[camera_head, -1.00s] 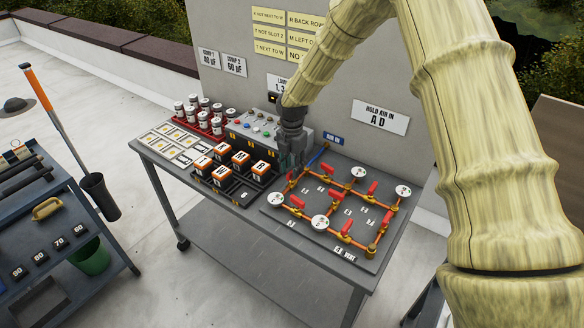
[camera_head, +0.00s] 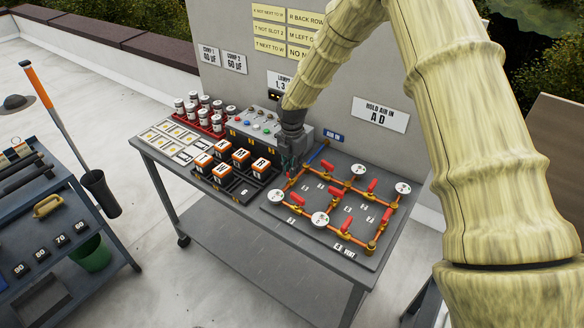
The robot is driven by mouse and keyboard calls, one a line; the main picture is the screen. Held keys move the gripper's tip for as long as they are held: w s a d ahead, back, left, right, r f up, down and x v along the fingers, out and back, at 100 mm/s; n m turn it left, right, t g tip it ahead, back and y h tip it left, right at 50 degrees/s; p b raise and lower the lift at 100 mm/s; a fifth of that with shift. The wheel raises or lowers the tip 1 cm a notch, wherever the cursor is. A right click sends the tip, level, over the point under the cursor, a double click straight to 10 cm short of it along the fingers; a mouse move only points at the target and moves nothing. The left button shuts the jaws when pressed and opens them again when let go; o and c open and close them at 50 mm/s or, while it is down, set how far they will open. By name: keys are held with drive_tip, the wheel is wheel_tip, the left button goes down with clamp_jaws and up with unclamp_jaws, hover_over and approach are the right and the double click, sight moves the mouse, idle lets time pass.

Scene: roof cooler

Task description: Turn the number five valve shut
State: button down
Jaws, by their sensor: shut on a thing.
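The valve board (camera_head: 340,258) lies at the right end of the grey bench, with orange copper pipes, white round gauges and several red valve handles. Handles show at the upper right (camera_head: 372,186), the middle (camera_head: 334,192), the front left (camera_head: 297,198) and the front (camera_head: 346,225). The small number labels are too small to read, so I cannot tell which valve is number five. My gripper (camera_head: 290,170) points down at the board's back left corner, shut on a red valve handle there, which its fingers mostly hide. The handle's angle is unclear.
Left of my gripper stand a grey box with coloured buttons (camera_head: 262,125), orange-topped black blocks (camera_head: 240,158) and a red rack of cans (camera_head: 210,127). The wall (camera_head: 340,70) rises close behind. My arm covers the right side. The board's front is clear.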

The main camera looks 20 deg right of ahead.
drive_tip(key=m, duration=0.4)
drive_tip(key=m+b, duration=0.1)
drive_tip(key=m, duration=0.3)
drive_tip(key=shift+m, duration=0.3)
drive_tip(key=m, duration=0.4)
drive_tip(key=shift+w+m+b, duration=0.1)
drive_tip(key=shift+m+b, duration=0.3)
drive_tip(key=shift+m, duration=1.8)
drive_tip(key=shift+r, duration=0.1)
drive_tip(key=c, duration=1.5)
unclamp_jaws()
